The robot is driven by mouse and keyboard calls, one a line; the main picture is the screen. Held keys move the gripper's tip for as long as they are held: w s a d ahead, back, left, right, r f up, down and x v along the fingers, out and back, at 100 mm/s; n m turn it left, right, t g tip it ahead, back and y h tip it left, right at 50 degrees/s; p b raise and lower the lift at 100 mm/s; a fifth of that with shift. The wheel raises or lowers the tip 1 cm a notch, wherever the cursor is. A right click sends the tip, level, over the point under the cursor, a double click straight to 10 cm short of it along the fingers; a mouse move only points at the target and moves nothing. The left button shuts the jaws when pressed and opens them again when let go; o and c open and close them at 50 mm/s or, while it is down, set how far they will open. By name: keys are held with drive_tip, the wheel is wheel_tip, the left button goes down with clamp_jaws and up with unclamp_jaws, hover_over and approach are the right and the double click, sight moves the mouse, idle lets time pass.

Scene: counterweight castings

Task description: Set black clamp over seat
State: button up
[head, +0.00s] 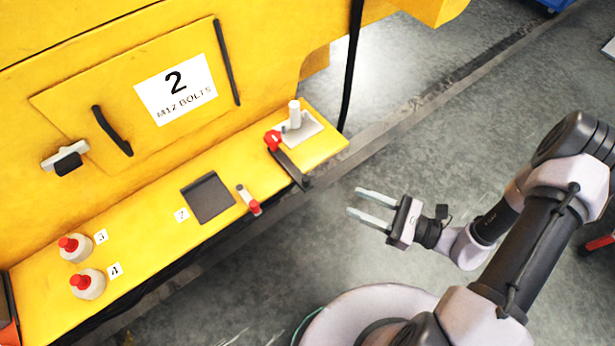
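A black bar-like piece (291,168), which looks like the black clamp, lies at the right end of the yellow ledge (150,238). Its near end reaches the ledge's front edge, and a red part (272,140) is at its far end. Behind it is a pale plate (310,128) with an upright white cylinder (294,114). A dark square plate (208,198) lies further left beside a number label. I cannot tell which of these is the seat. My gripper (366,204) is open and empty, right of the ledge, apart from everything and pointing left.
Two white round pieces with red tops (76,248) (87,284) stand at the ledge's left end beside labels 3 and 4. A small red-and-white piece (249,200) lies near the front edge. A yellow panel (180,95) rises behind. Open floor surrounds my gripper.

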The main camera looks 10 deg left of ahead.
sight(295, 180)
drive_tip(key=b+x, duration=0.3)
drive_tip(key=x, duration=1.4)
drive_tip(key=shift+s+a, duration=0.1)
drive_tip(key=shift+a, duration=0.05)
clamp_jaws()
idle(0.5)
